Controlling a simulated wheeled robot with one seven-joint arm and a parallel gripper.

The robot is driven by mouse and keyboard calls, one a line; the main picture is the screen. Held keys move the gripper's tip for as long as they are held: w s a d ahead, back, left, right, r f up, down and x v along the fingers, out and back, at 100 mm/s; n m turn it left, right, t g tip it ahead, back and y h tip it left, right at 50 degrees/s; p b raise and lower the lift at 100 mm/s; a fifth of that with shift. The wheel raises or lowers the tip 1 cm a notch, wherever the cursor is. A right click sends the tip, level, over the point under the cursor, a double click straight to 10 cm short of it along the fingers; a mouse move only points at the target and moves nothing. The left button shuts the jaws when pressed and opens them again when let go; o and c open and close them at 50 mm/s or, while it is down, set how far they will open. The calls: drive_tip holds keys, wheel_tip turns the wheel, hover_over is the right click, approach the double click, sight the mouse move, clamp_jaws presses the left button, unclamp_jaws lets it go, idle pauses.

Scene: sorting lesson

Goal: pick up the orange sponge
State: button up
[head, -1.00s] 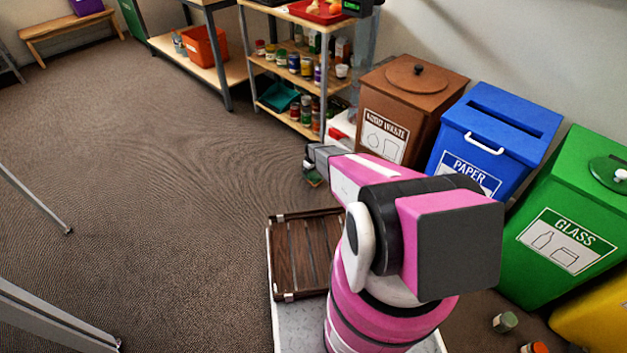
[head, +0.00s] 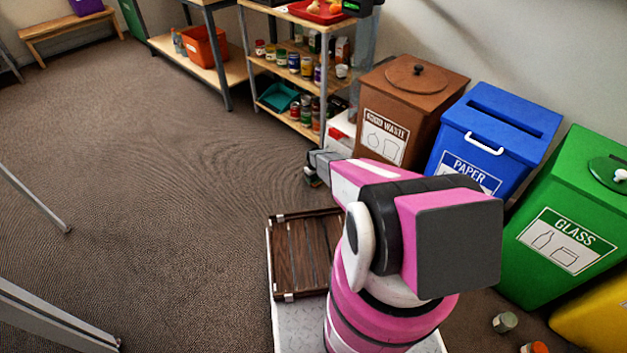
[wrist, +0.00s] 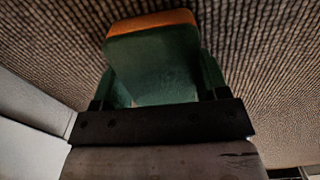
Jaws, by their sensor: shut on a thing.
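The orange sponge (wrist: 152,24) is between the fingers of my gripper (wrist: 158,78) in the wrist view. Its orange edge faces the far side, and a dark green face fills the space between the fingers. My gripper is shut on it, with carpet showing beyond. In the head view my gripper (head: 312,180) is at the end of my pink arm, in front of the brown bin. The sponge is too small and shaded there to make out clearly.
The brown food waste bin (head: 408,100), blue paper bin (head: 497,125) and green glass bin (head: 570,215) line the wall at right. A shelf with jars (head: 300,65) stands behind my gripper. Open carpet (head: 150,190) lies to the left.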

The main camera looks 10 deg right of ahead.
drive_tip(key=shift+r, duration=0.5)
wheel_tip(320, 180, up, 4)
drive_tip(key=shift+s+f, duration=0.1)
drive_tip(key=shift+f, duration=0.1)
drive_tip(key=s+a+r, duration=0.4)
drive_tip(key=a+r, duration=0.2)
drive_tip(key=a, duration=0.4)
drive_tip(key=shift+s+a+r, duration=0.2)
drive_tip(key=shift+s+a, duration=0.1)
drive_tip(key=shift+s, duration=0.05)
